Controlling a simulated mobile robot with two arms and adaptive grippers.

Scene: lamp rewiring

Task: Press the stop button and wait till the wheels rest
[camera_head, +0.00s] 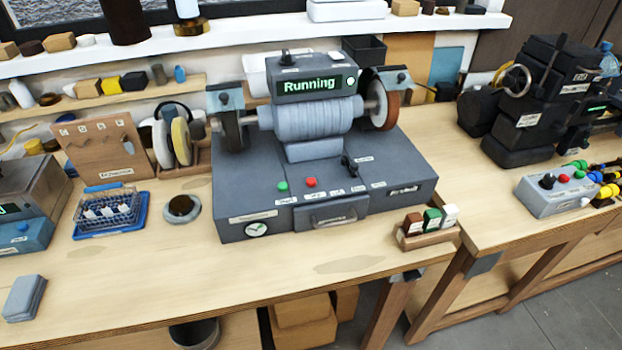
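A grey bench grinder (318,170) stands on the wooden workbench in the middle of the head view. Neither of my grippers shows in this view.
A wire basket on a blue tray (110,235) and a round dark-centred dish (182,208) lie left of the grinder. A wooden holder (428,238) with small blocks stands at its front right. A black machine (540,105) and grey control box (557,192) are farther right. The front bench is mostly clear.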

